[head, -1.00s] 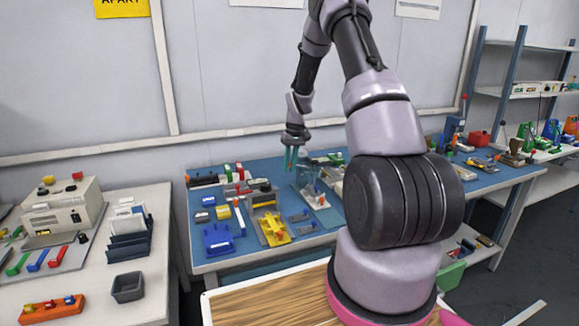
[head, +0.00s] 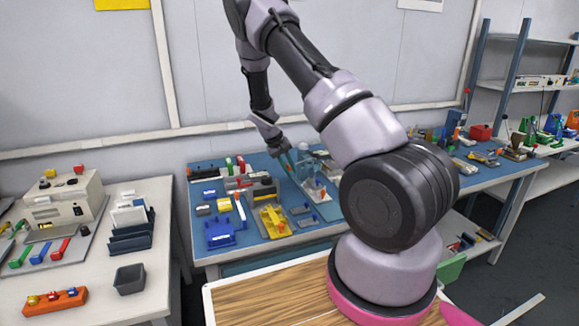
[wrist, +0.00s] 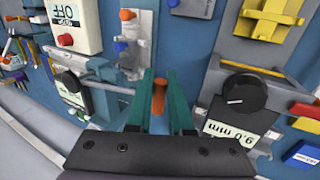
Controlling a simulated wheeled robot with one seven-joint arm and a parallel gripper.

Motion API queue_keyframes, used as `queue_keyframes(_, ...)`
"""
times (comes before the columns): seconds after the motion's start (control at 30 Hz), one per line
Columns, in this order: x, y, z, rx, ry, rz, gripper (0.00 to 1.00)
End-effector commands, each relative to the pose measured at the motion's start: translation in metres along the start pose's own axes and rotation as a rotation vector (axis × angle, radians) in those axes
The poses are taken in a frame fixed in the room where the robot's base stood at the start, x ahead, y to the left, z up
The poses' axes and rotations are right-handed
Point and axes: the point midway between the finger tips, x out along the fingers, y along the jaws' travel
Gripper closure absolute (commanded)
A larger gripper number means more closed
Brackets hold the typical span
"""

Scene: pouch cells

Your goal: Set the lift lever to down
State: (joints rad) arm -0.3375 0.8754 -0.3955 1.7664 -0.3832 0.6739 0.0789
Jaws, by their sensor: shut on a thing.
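My gripper (wrist: 160,88) has its two teal fingers closed around an orange cylindrical handle in the wrist view; I take this handle (wrist: 158,97) to be the lift lever. Its base and pivot are hidden by the fingers, so I cannot tell its setting. In the head view my gripper (head: 290,161) is tilted, low over the blue bench, at the left side of a grey fixture (head: 311,183).
Beside the gripper in the wrist view are a white OFF box (wrist: 72,15) with a red button and a black dial (wrist: 238,92) over a 9.0 mm card. A yellow fixture (head: 271,222) and a blue block (head: 220,234) crowd the bench nearby.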

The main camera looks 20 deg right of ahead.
Motion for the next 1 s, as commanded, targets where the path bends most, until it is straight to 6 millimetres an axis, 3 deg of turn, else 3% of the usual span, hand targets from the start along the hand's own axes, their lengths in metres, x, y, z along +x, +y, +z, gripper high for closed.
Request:
queue_keyframes(0.33, 0.0107, -0.0014, 0.0, -0.002, 0.0, 0.13, 1.0)
queue_keyframes(0.83, 0.0122, -0.0016, 0.0005, 0.0, -0.002, 0.145, 1.0)
queue_keyframes(0.87, 0.0122, -0.0017, 0.0005, 0.0, -0.002, 0.145, 0.7)
queue_keyframes(0.9, 0.0123, -0.0016, 0.0005, 0.0, -0.002, 0.145, 0.54)
queue_keyframes(1.0, 0.0121, -0.0015, 0.0005, 0.0, -0.002, 0.145, 0.51)
